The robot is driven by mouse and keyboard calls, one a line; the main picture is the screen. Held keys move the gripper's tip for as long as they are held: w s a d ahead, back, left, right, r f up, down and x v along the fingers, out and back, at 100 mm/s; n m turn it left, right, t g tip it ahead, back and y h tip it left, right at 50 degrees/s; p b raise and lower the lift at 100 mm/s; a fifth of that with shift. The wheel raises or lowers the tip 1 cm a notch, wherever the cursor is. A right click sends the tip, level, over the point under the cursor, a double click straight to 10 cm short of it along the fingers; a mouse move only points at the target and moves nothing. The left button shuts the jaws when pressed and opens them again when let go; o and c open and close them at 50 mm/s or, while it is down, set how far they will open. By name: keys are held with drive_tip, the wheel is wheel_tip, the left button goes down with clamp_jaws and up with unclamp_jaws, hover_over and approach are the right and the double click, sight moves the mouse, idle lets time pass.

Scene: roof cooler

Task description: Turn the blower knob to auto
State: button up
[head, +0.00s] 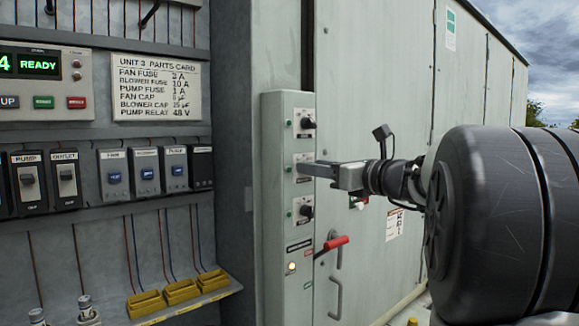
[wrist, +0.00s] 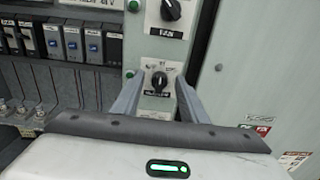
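A narrow grey-green control panel (head: 272,200) carries three black rotary knobs in a column: an upper knob (head: 308,124), a middle one and a lower knob (head: 306,211). My gripper (head: 302,168) is at the middle knob in the head view and hides it. In the wrist view, my open gripper (wrist: 159,77) has one finger on each side of that knob (wrist: 158,82), with gaps visible. The knob's pale mark points roughly upward. Its label is too blurred to read surely. The upper knob also shows in the wrist view (wrist: 171,9).
A red-handled lever (head: 332,243) and a metal pull handle (head: 336,297) sit right of the panel, below my gripper. At left stand breakers (head: 145,170), a parts card (head: 157,88) and yellow trays (head: 181,292).

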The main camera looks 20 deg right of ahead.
drive_tip(key=shift+w, duration=0.1)
clamp_jaws()
drive_tip(key=shift+f+b, duration=0.1)
drive_tip(key=shift+b, duration=0.3)
drive_tip(key=shift+a+n+b, duration=0.15)
drive_tip(key=shift+n+b, duration=2.05)
drive_tip(key=shift+n, duration=0.1)
drive_tip(key=shift+a+n+b, duration=0.1)
drive_tip(key=shift+n+b, duration=2.05)
drive_tip(key=shift+n, duration=0.15)
